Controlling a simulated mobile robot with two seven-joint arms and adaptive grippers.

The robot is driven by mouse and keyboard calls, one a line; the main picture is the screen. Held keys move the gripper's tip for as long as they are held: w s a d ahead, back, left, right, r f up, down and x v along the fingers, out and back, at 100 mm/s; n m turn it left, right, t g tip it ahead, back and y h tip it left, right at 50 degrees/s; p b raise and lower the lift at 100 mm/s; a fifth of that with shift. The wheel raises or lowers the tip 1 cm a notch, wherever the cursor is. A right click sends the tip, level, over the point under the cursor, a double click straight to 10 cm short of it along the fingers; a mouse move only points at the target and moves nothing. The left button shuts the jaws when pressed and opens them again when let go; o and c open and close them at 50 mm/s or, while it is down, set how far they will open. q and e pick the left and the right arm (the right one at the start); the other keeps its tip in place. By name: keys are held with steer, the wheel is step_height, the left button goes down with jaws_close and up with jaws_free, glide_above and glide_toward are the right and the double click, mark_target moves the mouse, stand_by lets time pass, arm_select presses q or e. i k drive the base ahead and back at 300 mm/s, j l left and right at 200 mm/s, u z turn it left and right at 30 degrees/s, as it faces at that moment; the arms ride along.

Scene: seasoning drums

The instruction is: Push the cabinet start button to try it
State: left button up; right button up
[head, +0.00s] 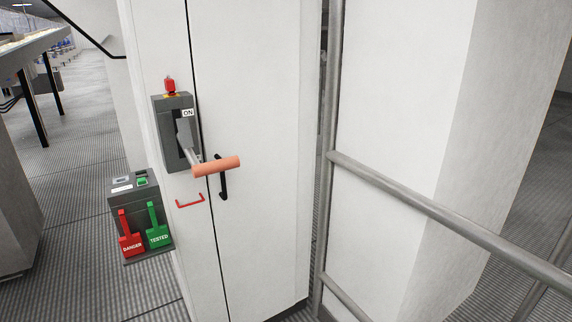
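The white cabinet (255,90) stands upright in the middle of the head view. A small dark grey box (124,208) is at its left side. On the box's sloped top is a small green button (142,181), beside pale label plates; I take it for the start button, but its lettering is too small to read. A grey switch box (176,150) marked ON is on the cabinet front, with an orange-gripped lever (216,167) sticking out. Neither of my grippers is in view.
A red DANGER tag (131,241) and a green TESTED tag (158,236) sit on the grey box. A red padlock-like piece (170,86) tops the switch box. A black door handle (223,183) is behind the lever. A metal railing (430,207) stands right; floor (85,150) is open left.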

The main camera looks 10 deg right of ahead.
mark_target(142, 181)
steer(key=i+j+z, duration=0.2)
steer(key=j+z, duration=0.25)
steer(key=i+j+z, duration=0.1)
steer(key=j+z, duration=1.25)
